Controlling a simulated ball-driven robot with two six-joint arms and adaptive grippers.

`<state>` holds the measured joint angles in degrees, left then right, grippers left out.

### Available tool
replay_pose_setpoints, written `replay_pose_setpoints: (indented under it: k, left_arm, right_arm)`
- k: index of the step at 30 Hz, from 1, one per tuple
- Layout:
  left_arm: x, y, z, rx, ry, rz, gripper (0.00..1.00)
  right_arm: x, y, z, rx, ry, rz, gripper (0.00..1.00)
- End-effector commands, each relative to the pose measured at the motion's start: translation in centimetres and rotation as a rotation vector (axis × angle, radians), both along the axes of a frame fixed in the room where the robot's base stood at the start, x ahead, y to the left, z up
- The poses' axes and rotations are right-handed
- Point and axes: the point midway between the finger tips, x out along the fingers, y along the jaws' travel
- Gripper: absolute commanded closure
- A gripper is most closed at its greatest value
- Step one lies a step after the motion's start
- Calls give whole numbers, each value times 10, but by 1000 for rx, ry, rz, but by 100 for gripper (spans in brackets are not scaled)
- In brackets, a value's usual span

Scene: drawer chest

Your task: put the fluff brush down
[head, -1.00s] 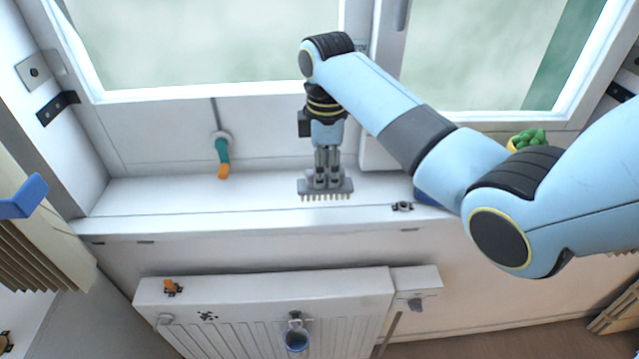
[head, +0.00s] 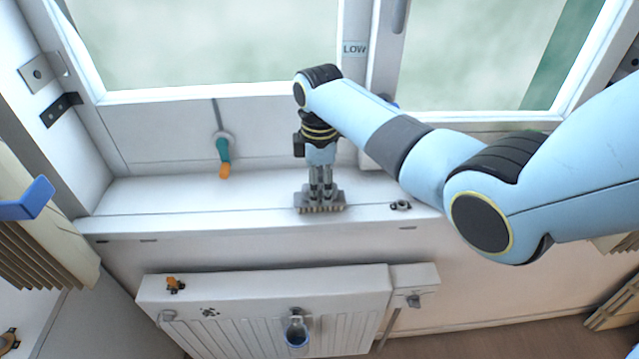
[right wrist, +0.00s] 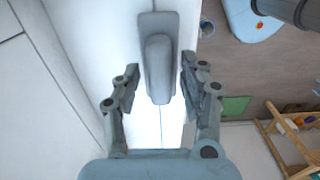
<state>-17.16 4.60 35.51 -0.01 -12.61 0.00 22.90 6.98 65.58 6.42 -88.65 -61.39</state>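The fluff brush is a grey block with bristles along its lower edge (head: 321,207). It stands bristles down at the front of the white windowsill (head: 180,200) and appears to touch it. In the right wrist view its raised grey handle (right wrist: 159,70) lies between my fingertips. My right gripper (right wrist: 160,76) is open around the handle, with a narrow gap on each side. In the head view the right gripper (head: 319,186) is directly above the brush, pointing down. My left gripper is in no view.
A small dark fitting (head: 400,205) lies on the sill right of the brush. A teal and orange handle (head: 223,157) hangs at the wall behind. The sill's left part is clear. Below are a white radiator (head: 260,285) and a hanging blue cup (head: 297,336).

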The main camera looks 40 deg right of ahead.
Motion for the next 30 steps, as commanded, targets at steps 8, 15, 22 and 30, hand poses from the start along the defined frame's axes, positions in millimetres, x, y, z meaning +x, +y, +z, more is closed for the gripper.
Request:
replay_pose_setpoints:
  k: [8, 15, 22, 30]
  left_arm:
    - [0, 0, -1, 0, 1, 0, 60]
    - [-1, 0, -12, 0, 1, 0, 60]
    - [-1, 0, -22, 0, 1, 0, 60]
    - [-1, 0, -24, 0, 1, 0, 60]
  right_arm:
    - [0, 0, 0, 0, 0, 0, 53]
    - [2, -1, 11, -1, -5, 0, 53]
    - [-1, -1, 64, 0, -4, 1, 53]
    - [-2, -1, 102, -1, -1, -1, 53]
